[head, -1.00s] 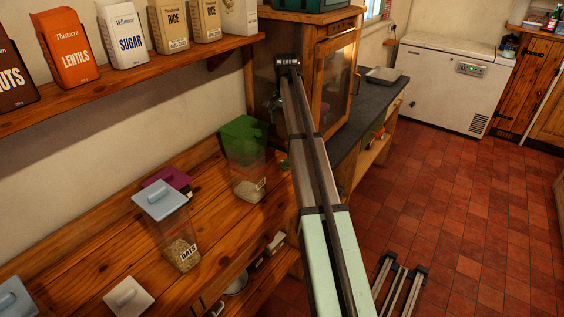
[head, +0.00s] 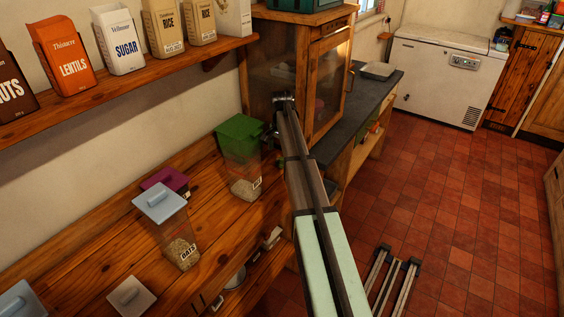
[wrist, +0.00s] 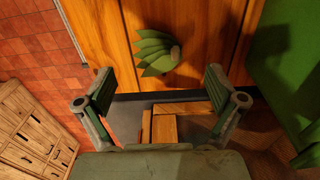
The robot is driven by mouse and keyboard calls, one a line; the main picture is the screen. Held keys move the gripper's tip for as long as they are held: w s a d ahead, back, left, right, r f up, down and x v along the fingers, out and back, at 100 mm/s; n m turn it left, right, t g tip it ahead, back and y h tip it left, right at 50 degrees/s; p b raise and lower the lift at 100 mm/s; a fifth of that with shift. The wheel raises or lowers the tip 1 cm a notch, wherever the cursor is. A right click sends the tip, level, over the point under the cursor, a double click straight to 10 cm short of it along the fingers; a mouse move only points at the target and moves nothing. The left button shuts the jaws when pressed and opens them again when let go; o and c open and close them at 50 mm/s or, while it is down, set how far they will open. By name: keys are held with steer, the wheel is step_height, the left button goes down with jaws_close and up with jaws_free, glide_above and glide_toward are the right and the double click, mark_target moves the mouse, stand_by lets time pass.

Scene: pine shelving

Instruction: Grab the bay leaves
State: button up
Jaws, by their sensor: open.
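The bay leaves, a small fanned green bundle with a pale stem end (wrist: 157,52), lie on a wooden plank surface in the wrist view. My gripper (wrist: 160,76) is open and empty, with one finger on each side below the bundle in the picture. The bundle appears beyond the fingertips, roughly centred between them, and no contact shows. In the head view the arm reaches toward the wooden counter (head: 120,257) beside the cabinet; the gripper is mostly hidden there, and I cannot make out the leaves.
A clear container with a green lid (head: 240,132) stands close to my gripper; its green also fills the wrist view's right side (wrist: 290,65). The oats container (head: 168,222) and a purple lid (head: 166,182) are further left. A wooden cabinet (head: 325,85) stands behind.

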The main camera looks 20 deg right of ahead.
mark_target(282, 161)
steer(key=shift+s+d+f+p, duration=0.1)
steer(key=shift+f+p, duration=0.6)
steer(key=shift+f, duration=1.2)
steer(key=c, duration=0.8)
steer(key=shift+r, duration=0.2)
